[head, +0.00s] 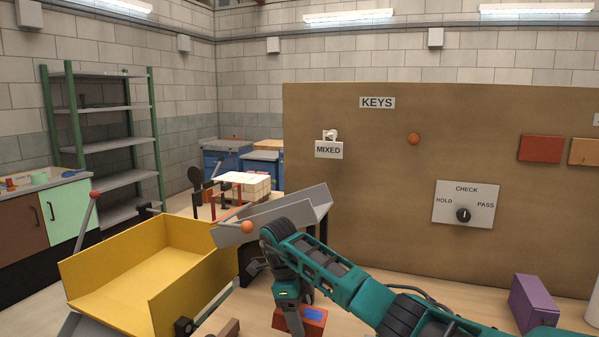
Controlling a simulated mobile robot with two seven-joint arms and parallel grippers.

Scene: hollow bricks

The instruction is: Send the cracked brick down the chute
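An orange-red block with a blue patch (313,319) lies on the table below my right gripper (293,318). No crack can be made out on it, and the gripper partly hides it. The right arm reaches in from the lower right with its gripper pointing down at the block; the fingertips are too hidden to tell open from shut. A grey metal trough, apparently the chute (290,206), slopes behind the arm, with an orange ball (247,227) at its near left end. My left gripper is not in view.
A yellow tipping bin (128,262) stands left of the trough. A brown block (229,328) shows at the bottom edge. A purple box (535,303) stands right. A board (350,210) behind carries a dial (463,215) set towards CHECK. Pale bricks (245,186) are stacked farther back.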

